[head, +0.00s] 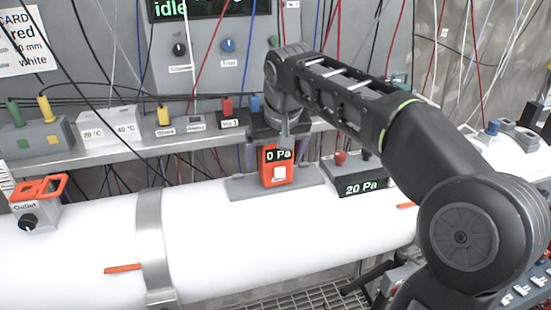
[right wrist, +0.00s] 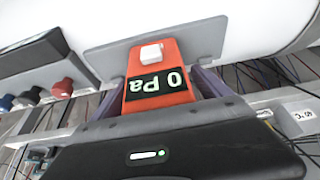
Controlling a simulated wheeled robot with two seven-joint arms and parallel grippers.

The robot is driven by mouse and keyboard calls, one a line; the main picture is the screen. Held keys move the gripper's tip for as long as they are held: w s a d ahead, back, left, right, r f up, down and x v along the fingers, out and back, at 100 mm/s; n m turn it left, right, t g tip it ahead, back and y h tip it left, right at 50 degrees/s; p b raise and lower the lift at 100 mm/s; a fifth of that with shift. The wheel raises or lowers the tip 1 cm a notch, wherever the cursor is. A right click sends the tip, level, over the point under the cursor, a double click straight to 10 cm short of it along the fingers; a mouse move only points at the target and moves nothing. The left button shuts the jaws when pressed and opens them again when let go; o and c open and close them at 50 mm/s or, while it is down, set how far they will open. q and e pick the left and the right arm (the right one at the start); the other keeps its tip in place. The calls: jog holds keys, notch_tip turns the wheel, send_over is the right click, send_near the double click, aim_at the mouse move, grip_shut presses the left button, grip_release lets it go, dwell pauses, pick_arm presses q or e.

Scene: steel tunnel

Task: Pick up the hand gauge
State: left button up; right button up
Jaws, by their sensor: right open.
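The hand gauge (head: 275,174) is an orange-red device with a dark display reading "0 Pa" and a white button. It stands on a grey plate (head: 240,188) on top of the white pipe. My right gripper (head: 278,150) is over the gauge, pointing down at it. In the right wrist view the gauge (right wrist: 157,73) lies between the two purple fingers (right wrist: 163,85) of the open gripper, one on each side. Whether either finger touches it, I cannot tell. My left gripper is not in view.
A grey shelf (head: 120,158) with labelled boxes runs behind the pipe. An outlet valve with an orange handle (head: 38,190) is at left. Many cables hang behind.

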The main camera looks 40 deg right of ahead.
jog(key=shift+c, duration=0.6)
jog(key=c, duration=1.6)
jog(key=shift+r, duration=0.15)
notch_tip(320, 180, up, 5)
jog(key=shift+w+f, duration=0.1)
notch_tip(320, 180, up, 5)
jog(key=p, duration=0.4)
